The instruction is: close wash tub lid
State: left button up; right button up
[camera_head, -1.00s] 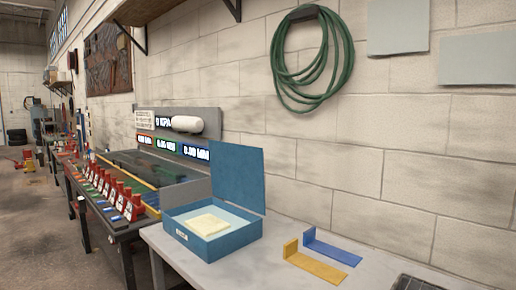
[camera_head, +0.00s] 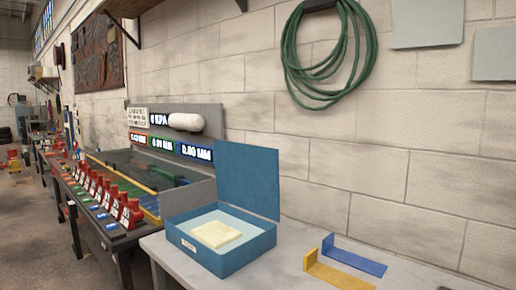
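The wash tub (camera_head: 232,260) is a blue box with a small white label on its front. It stands on the grey table at the lower middle of the head view. Its blue lid (camera_head: 248,180) is open, standing upright at the back and right side. A pale yellow block or cloth (camera_head: 216,233) lies inside the tub on a light blue surface. Neither of my grippers is in view.
The grey table (camera_head: 163,247) bears a yellow L-shaped bracket (camera_head: 335,273) and a blue one (camera_head: 355,259) right of the tub. A bench with several red bottles (camera_head: 131,214) stands left. A green hose (camera_head: 290,60) hangs on the wall.

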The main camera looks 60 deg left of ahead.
aim_at(247, 176)
jog(key=k+j+z, duration=0.15)
jog(key=j, duration=0.25)
jog(key=j+z, duration=0.1)
jog(key=j, duration=0.25)
jog(key=k+j+z, duration=0.15)
jog(key=j, duration=0.2)
jog(key=k+j+z, duration=0.1)
jog(key=j, duration=0.25)
jog(key=k+j, duration=0.2)
jog(key=j, duration=0.15)
jog(key=k+j, duration=0.15)
jog(key=j, duration=0.2)
jog(key=k+j, duration=0.2)
jog(key=j, duration=0.15)
jog(key=k+j+z, duration=0.1)
jog(key=j, duration=0.3)
jog(key=k, duration=0.05)
